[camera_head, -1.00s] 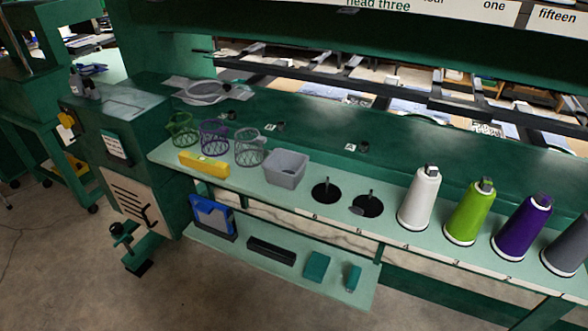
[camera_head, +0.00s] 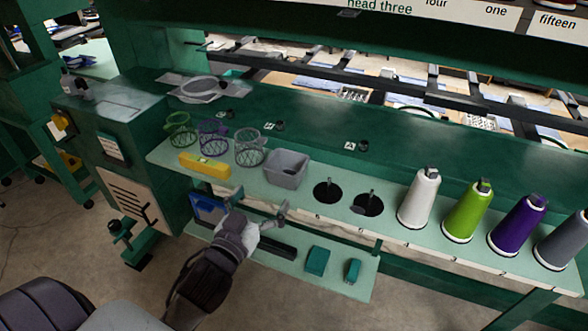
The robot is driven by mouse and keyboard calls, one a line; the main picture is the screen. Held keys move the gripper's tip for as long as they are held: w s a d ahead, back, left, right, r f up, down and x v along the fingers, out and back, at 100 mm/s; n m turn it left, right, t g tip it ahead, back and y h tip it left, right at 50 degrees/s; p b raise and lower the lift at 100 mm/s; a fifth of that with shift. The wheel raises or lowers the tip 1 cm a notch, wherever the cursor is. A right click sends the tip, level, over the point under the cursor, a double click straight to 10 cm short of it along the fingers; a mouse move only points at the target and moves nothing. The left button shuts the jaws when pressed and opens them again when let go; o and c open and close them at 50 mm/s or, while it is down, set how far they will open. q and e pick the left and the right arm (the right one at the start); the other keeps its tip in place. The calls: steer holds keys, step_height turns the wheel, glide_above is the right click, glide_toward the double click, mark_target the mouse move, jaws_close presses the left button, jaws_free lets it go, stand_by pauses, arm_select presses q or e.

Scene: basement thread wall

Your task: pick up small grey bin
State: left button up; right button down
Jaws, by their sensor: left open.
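The small grey bin (camera_head: 287,169) stands upright on the upper green shelf, right of the mesh cups and left of the black spool holders. My left gripper (camera_head: 257,203) is in front of the shelf's front edge, below and left of the bin. Its fingers are spread apart and empty, and it does not touch the bin. It hides part of the lower shelf and the blue item there. My right gripper is not in view.
A yellow box (camera_head: 204,165) and green, purple and grey mesh cups (camera_head: 250,148) stand left of the bin. Thread cones, white (camera_head: 419,198), green and purple among them, stand to the right. The lower shelf (camera_head: 338,284) holds two teal boxes (camera_head: 317,260).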

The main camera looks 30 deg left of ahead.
arm_select(q)
steer(key=p, duration=0.1)
glide_toward(293, 154)
steer(key=shift+w+r, duration=0.25)
steer(key=shift+w, duration=0.35)
steer(key=w+p, duration=0.1)
steer(key=w, duration=0.3)
steer(key=shift+w+a+f+p, duration=0.1)
steer(key=shift+a+p, duration=0.1)
steer(key=shift+p, duration=0.1)
steer(key=shift+w+f, duration=0.1)
steer(key=shift+w, duration=0.4)
steer(key=c, duration=0.8)
